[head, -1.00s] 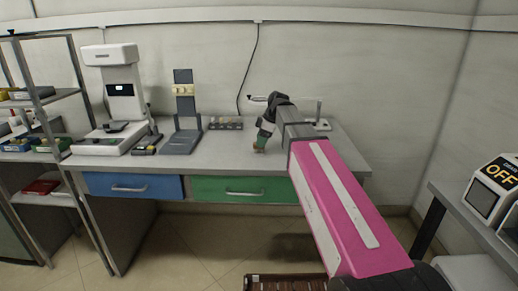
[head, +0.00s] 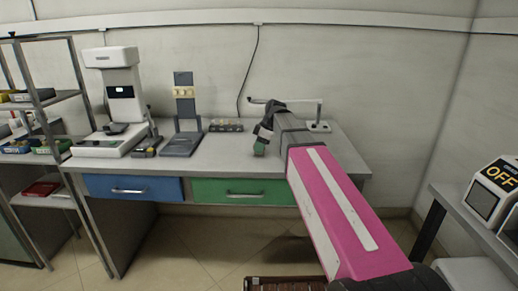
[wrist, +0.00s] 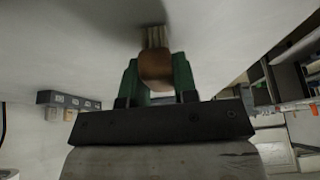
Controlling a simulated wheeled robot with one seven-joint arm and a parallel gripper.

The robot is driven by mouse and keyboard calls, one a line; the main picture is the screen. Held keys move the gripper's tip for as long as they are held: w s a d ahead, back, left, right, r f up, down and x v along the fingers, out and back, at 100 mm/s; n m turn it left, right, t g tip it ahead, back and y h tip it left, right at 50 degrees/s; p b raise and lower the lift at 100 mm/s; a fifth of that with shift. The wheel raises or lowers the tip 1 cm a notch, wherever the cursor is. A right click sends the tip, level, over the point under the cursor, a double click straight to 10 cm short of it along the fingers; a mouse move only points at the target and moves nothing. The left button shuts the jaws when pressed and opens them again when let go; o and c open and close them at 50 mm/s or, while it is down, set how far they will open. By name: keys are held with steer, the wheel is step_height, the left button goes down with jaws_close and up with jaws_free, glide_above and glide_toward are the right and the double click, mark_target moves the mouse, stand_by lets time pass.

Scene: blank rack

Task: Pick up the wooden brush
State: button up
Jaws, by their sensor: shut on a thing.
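The wooden brush (wrist: 156,68) is between the two green fingers of my gripper (wrist: 157,80) in the wrist view. Its rounded brown wooden end faces the camera, and pale bristles (wrist: 154,38) show beyond it. My gripper is shut on the brush. In the head view my gripper (head: 260,148) is low over the right part of the grey workbench (head: 225,160), and the brush cannot be made out there. Whether the brush touches the bench top is unclear.
A stand with a dark base (head: 182,145) and a white instrument (head: 122,95) stand to the left on the bench. A small dark block (head: 226,125) sits at the back. A thin metal stand (head: 319,125) is behind my arm. Blue (head: 133,187) and green (head: 243,191) drawers are below.

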steer(key=shift+r, duration=0.6)
step_height(320, 180, up, 2)
steer(key=shift+r, duration=0.2)
steer(key=s+a+r, duration=0.7)
steer(key=s+a, duration=0.1)
steer(key=shift+a+r, duration=0.15)
steer(key=shift+a, duration=0.05)
